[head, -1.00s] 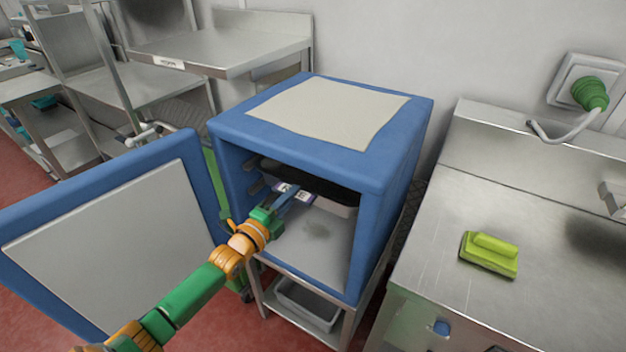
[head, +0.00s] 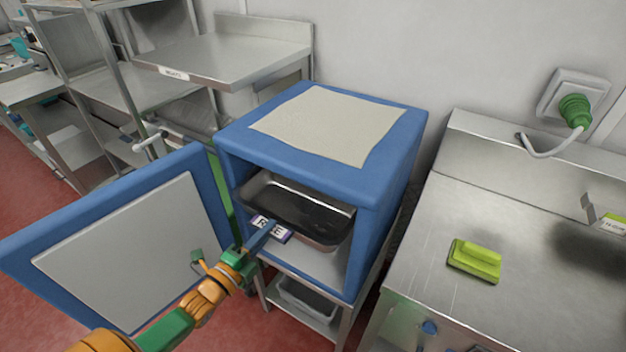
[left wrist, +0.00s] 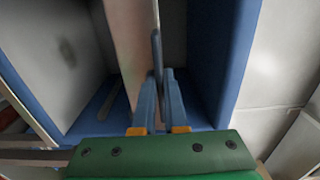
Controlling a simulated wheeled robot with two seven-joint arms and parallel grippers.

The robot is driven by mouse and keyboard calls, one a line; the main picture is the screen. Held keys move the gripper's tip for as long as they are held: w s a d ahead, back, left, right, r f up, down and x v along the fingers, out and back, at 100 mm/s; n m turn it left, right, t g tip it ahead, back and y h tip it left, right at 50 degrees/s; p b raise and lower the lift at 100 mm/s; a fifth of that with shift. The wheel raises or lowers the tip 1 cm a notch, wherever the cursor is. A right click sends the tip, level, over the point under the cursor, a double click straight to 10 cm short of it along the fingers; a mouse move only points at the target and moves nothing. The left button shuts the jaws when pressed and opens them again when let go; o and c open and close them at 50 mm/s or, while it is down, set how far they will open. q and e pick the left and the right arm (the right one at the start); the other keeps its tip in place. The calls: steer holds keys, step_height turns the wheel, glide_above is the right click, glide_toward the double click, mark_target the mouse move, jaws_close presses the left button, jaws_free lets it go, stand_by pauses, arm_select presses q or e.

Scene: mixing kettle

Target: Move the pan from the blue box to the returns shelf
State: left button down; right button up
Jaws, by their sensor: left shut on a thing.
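The pan (head: 300,213) is a shallow steel tray with a dark inside. It sits within the open front of the blue box (head: 392,175), its near edge close to the opening. A white and purple label (head: 270,229) shows at its near left edge. My left gripper (head: 264,236) is at that edge, shut on the pan. In the left wrist view, the fingers of my left gripper (left wrist: 158,100) are close together around a thin upright edge. My right gripper is not in view.
The blue box's door (head: 120,245) stands open at the left, close to my left arm. A steel counter (head: 520,225) with a green scrubber (head: 475,260) is at the right. A grey bin (head: 308,300) sits under the box. The returns shelf top looks clear.

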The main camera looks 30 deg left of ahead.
arm_select(q)
steer(key=s+a+p, duration=0.1)
steer(key=s+p, duration=0.1)
steer(key=s, duration=1.3)
steer(key=shift+s+p, duration=0.4)
steer(key=shift+a, duration=0.1)
